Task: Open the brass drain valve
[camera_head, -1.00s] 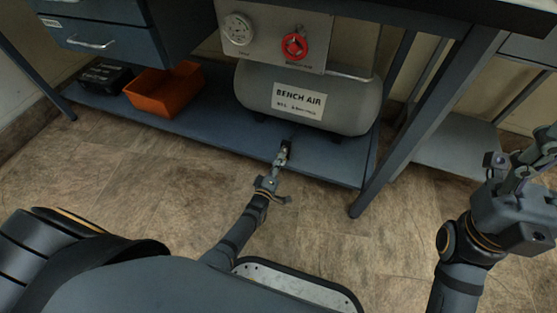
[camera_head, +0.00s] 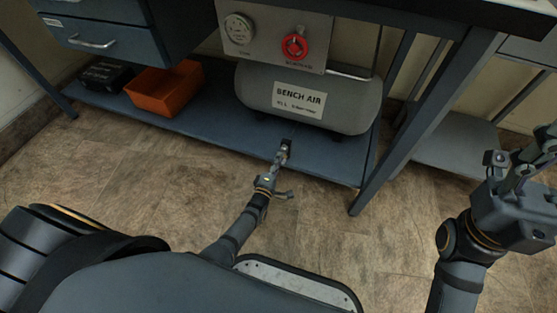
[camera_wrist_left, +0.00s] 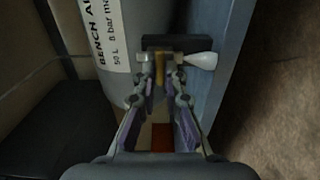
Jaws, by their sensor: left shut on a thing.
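The brass drain valve shows as a small brass piece (camera_wrist_left: 160,68) in the left wrist view, between my left fingertips, in front of a dark block (camera_wrist_left: 178,43). A pale rounded handle (camera_wrist_left: 201,60) sticks out to its right. My left gripper (camera_head: 285,148) reaches in under the front of the grey air tank (camera_head: 352,108) and also shows in the left wrist view (camera_wrist_left: 161,76); it is shut on the brass piece. The fingers hide much of the valve. My right gripper (camera_head: 530,172) is at the right edge, away from the tank; its fingertips are not clear.
The tank stands on a blue lower shelf (camera_head: 215,130) under the bench. Above it are a round gauge (camera_head: 239,30) and a red knob (camera_head: 295,46). An orange bin (camera_head: 163,92) and a black box (camera_head: 107,75) are at left. A bench leg (camera_head: 395,150) stands right of my left gripper.

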